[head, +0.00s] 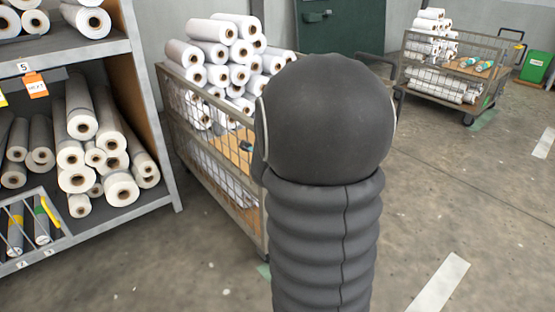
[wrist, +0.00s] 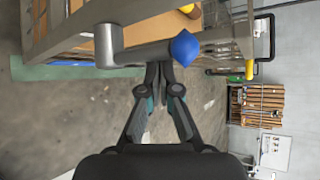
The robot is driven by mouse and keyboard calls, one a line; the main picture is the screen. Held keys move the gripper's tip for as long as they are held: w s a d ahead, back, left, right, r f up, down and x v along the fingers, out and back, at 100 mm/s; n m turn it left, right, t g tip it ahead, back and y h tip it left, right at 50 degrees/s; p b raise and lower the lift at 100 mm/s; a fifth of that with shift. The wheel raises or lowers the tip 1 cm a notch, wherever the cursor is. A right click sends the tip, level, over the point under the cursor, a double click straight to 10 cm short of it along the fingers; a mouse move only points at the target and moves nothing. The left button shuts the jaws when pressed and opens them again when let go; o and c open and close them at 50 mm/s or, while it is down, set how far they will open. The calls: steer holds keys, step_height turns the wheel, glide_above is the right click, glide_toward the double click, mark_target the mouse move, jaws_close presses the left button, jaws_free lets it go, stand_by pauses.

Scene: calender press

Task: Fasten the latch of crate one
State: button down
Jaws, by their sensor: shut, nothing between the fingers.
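A wire-mesh crate (head: 185,128) loaded with white rolls stands left of centre in the head view. My own arm covers its right end, and I cannot read a crate number. In the wrist view, a grey metal lever (wrist: 140,56) with a blue knob (wrist: 184,48) crosses in front of a crate-like frame (wrist: 60,36). I cannot tell whether the lever is fastened. My gripper (wrist: 159,68) is shut and empty, with its fingertips right at the lever, left of the knob. I cannot tell whether they touch it. The gripper is hidden in the head view.
A shelf (head: 150,120) with dark and white rolls stands at the left. A second mesh trolley (head: 440,71) stands at the back right, near a green bin (head: 535,66). A dark green cabinet (head: 340,28) is at the back. The floor at the right is clear.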

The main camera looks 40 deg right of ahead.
steer(key=shift+r+p, duration=0.4)
steer(key=shift+r, duration=0.4)
steer(key=s+d+b, duration=0.2)
steer(key=d+b, duration=0.2)
steer(key=s+a+p, duration=0.1)
steer(key=s+a, duration=0.5)
steer(key=a, duration=0.2)
steer(key=shift+s+a, duration=0.25)
